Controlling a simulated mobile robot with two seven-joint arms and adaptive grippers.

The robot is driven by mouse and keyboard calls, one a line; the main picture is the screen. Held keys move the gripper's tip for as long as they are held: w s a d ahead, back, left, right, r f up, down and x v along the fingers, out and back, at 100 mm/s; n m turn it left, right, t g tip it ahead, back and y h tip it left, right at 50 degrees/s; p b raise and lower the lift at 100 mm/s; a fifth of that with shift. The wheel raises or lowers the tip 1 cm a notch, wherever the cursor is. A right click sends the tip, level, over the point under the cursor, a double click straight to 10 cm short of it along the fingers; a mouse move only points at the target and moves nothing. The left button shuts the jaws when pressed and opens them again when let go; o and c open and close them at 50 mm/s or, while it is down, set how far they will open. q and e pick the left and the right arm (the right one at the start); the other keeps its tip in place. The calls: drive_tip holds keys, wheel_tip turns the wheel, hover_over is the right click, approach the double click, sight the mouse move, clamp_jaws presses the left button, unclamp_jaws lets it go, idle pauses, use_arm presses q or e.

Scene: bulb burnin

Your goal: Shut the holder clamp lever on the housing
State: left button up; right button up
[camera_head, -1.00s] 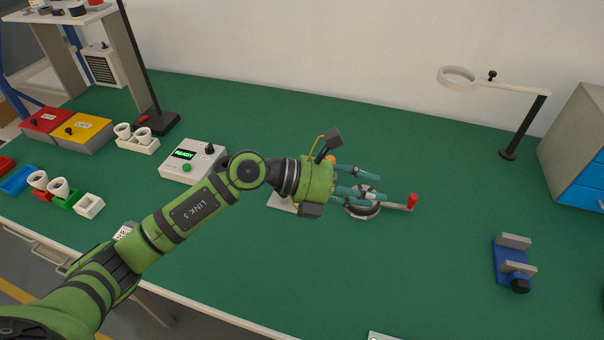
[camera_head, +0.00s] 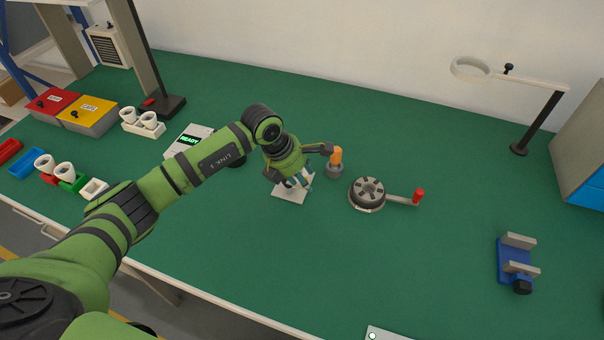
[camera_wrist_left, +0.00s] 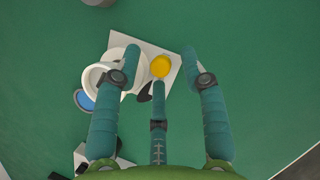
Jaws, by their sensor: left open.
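My left gripper (camera_head: 298,184) is open and points down over a pale square plate (camera_head: 287,196). In the left wrist view its three spread fingers (camera_wrist_left: 160,62) are around and above the plate (camera_wrist_left: 149,47). That view shows a white rounded body (camera_wrist_left: 101,77), probably the housing, on the plate's left, with a yellow round knob (camera_wrist_left: 160,66) beside it. A small black part (camera_wrist_left: 145,92) lies between them, partly hidden by the fingers; I cannot tell if it is the clamp lever. The gripper hides most of this in the head view. My right gripper is not in view.
An orange-topped post (camera_head: 336,158) stands right of the gripper. A dark slotted disc (camera_head: 368,189) with a red-knobbed arm (camera_head: 417,195) is further right. A READY box (camera_head: 187,143) is behind my arm.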

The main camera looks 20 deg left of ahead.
use_arm(q)
drive_tip(key=shift+d+f, duration=0.1)
clamp_jaws()
drive_tip(key=shift+s+f+m+b, duration=0.1)
drive_tip(key=shift+m+b, duration=0.4)
drive_tip(key=shift+b, duration=0.25)
drive_tip(key=m+g+b, duration=0.1)
drive_tip(key=m+b, duration=0.1)
drive_tip(key=b, duration=0.1)
drive_tip(key=s+a+m+g+h+b, duration=0.1)
drive_tip(key=m+b, duration=0.2)
drive_tip(key=b, duration=0.1)
drive_tip(key=s+m+g+b, duration=0.1)
drive_tip(key=m+b, duration=0.2)
drive_tip(key=shift+s+a+f, duration=0.1)
drive_tip(key=shift+a, duration=0.15)
drive_tip(key=shift+s+a+m+g+b, duration=0.2)
drive_tip(key=shift+m+g+b, duration=0.15)
drive_tip(key=shift+m+b, duration=0.4)
drive_tip(key=shift+s+a+m+g+b, duration=0.1)
drive_tip(key=shift+a+m+g+b, duration=0.2)
drive_tip(key=shift+m+b, duration=0.45)
drive_tip(key=shift+d+r, duration=0.1)
drive_tip(key=shift+r, duration=0.1)
